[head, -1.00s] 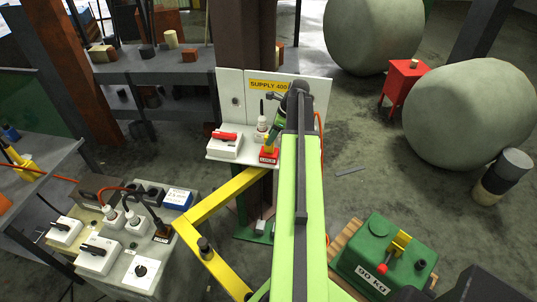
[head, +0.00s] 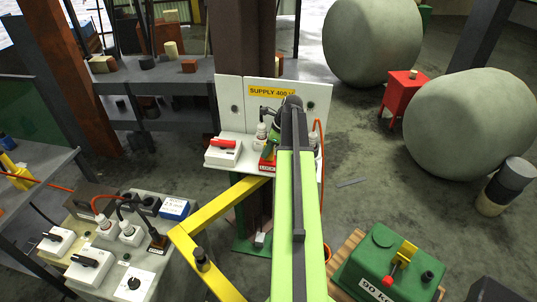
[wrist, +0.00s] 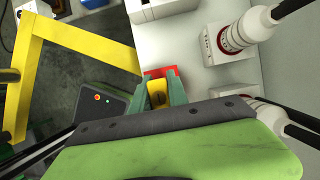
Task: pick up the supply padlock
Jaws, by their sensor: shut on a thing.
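The supply padlock (wrist: 158,94) shows in the wrist view as a small yellow body between the two green fingers of my gripper (wrist: 164,93). My gripper is shut on it, with a red block (wrist: 160,72) just beyond. In the head view the red block (head: 266,164) sits on the white shelf (head: 240,163) under the yellow SUPPLY 400 V sign (head: 270,92). My arm hides the padlock and most of the gripper there. I cannot tell whether the padlock touches the red block.
A white box with a red handle (head: 222,147) stands left of the red block on the shelf. White and red connectors (wrist: 238,35) stand at the right in the wrist view. A yellow frame (head: 205,218) extends below the shelf. A green 90 KG weight (head: 385,262) sits lower right.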

